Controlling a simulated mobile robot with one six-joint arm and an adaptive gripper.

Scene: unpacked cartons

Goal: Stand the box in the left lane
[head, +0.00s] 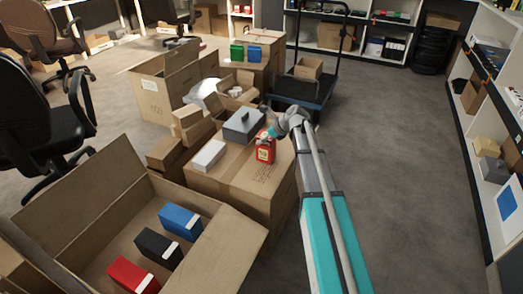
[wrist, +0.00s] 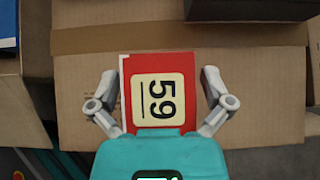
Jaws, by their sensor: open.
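A red box (head: 265,151) with a cream label rests on top of a closed carton (head: 225,181). In the wrist view the red box (wrist: 126,96) shows its label, with "59" printed sideways. My gripper (head: 272,133) is at the red box. In the wrist view my gripper (wrist: 160,84) is open, with one finger on each side of the box. The left finger is close to the box's edge; a gap shows at the right finger. The lower end of the box is hidden behind my gripper's body. I cannot make out which place is the left lane.
A grey box (head: 244,125) and a white box (head: 209,154) share the carton top. An open carton (head: 75,218) in front holds blue, black and red boxes. Small open cartons stand behind, and a dark trolley (head: 318,88) is beyond. The floor at right is clear.

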